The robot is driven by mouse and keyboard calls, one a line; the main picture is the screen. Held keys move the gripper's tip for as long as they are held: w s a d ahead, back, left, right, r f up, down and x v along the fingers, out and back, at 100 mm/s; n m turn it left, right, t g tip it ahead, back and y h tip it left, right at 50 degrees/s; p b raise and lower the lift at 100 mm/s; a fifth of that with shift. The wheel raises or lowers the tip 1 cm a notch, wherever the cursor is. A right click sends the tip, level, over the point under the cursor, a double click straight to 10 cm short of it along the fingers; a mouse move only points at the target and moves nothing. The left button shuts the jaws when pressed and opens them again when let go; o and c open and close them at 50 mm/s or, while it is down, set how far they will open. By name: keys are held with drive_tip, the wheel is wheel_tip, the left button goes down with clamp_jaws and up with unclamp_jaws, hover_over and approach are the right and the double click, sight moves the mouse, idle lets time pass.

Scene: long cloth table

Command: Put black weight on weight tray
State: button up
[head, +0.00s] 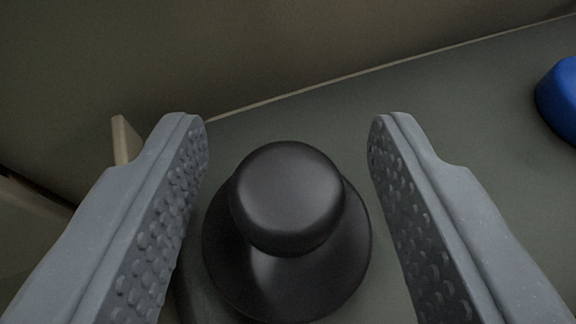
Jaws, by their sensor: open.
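The black weight (286,200) is in the middle of the head view, with a round knob on top of a wider round base. It stands on a dark grey-green surface. My gripper (287,135) is open, with one grey finger with a bumpy inner pad on each side of the weight. A gap shows between each finger and the knob, and the fingers do not grip it. No weight tray can be made out for certain.
A blue object (561,98) is cut off at the right edge. The grey-green surface (470,110) ends in a pale edge line at the back. A small pale upright piece (125,140) stands at the left, behind the left finger. The surface between the weight and the blue object looks clear.

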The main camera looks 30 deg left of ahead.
drive_tip(key=p+v, duration=0.3)
drive_tip(key=v, duration=0.9)
drive_tip(key=w+d+r+t+h, duration=0.1)
drive_tip(key=w+d+r+h, duration=0.15)
drive_tip(key=r, duration=0.45)
drive_tip(key=w+d+r+t+h, duration=0.1)
drive_tip(key=w+d+r+h, duration=0.15)
drive_tip(key=r, duration=0.55)
wheel_tip(320, 180, up, 16)
drive_tip(key=d+m+t+h, duration=0.1)
drive_tip(key=d+m+h, duration=0.1)
drive_tip(key=m+h, duration=0.1)
drive_tip(key=s+a+r+m, duration=0.1)
drive_tip(key=s+a+r, duration=0.3)
drive_tip(key=s+r, duration=0.2)
drive_tip(key=s+a+r+m, duration=0.1)
drive_tip(key=s+a+r, duration=0.3)
drive_tip(key=s+r, duration=0.3)
drive_tip(key=s+a+r+m+t+y, duration=0.1)
drive_tip(key=s+a+r, duration=0.3)
drive_tip(key=s+r, duration=0.3)
wheel_tip(320, 180, up, 6)
drive_tip(key=shift+f, duration=0.1)
